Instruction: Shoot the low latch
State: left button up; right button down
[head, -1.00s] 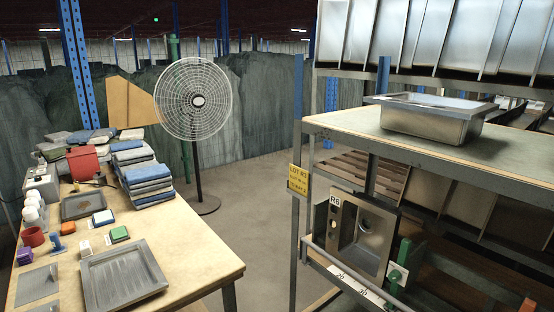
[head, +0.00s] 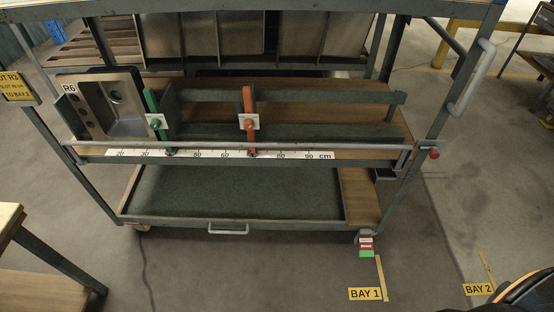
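A grey rail (head: 300,147) runs along the front of the cart's middle shelf, in the head view. At its right end a red knob (head: 434,153) sticks out past the right post. This looks like the low latch, but I cannot tell for sure or how its bolt sits. A green upright divider (head: 152,103) and an orange upright divider (head: 248,101) stand on the shelf behind the rail, each with a knob on a pale plate. A steel sink (head: 115,105) marked R6 leans at the shelf's left end. Neither of my grippers is in view.
A scale strip in cm (head: 200,153) lies below the rail. The lower tray (head: 230,190) is empty. A red and green caster tag (head: 366,246) sits at the front right wheel. Floor labels BAY 1 (head: 365,294) and BAY 2 (head: 478,289) lie right. A wooden table (head: 10,215) stands left.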

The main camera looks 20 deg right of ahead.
aim_at(434, 154)
jog(key=z, duration=1.75)
